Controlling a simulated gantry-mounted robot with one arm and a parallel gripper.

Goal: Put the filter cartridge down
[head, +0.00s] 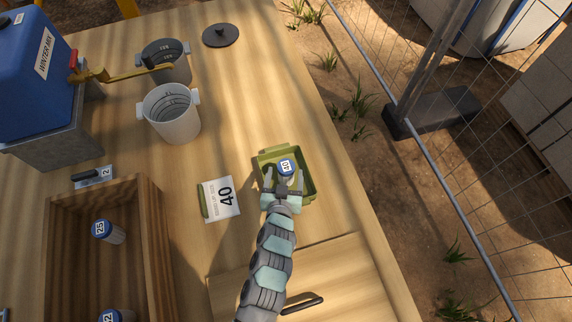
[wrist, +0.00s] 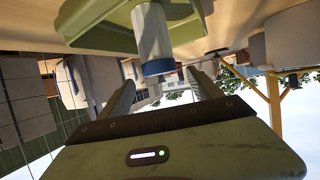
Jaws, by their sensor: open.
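The filter cartridge (head: 286,168), grey with a blue cap and a white numbered label, is in a green tray (head: 311,184) on the table. In the wrist view the cartridge (wrist: 153,35) meets the tray (wrist: 95,25), with its blue cap towards me; that picture appears upside down. My gripper (head: 284,181) is over the tray at the cartridge. Its two fingers are spread on either side of the cap, with gaps visible in the wrist view (wrist: 160,80). The underside of the cartridge is hidden.
A wooden box (head: 154,245) holds cartridges, one marked 25 (head: 108,231). A white pail (head: 172,115), a grey pail (head: 168,62), a blue cooler (head: 38,62) and a dark lid (head: 220,36) stand farther back.

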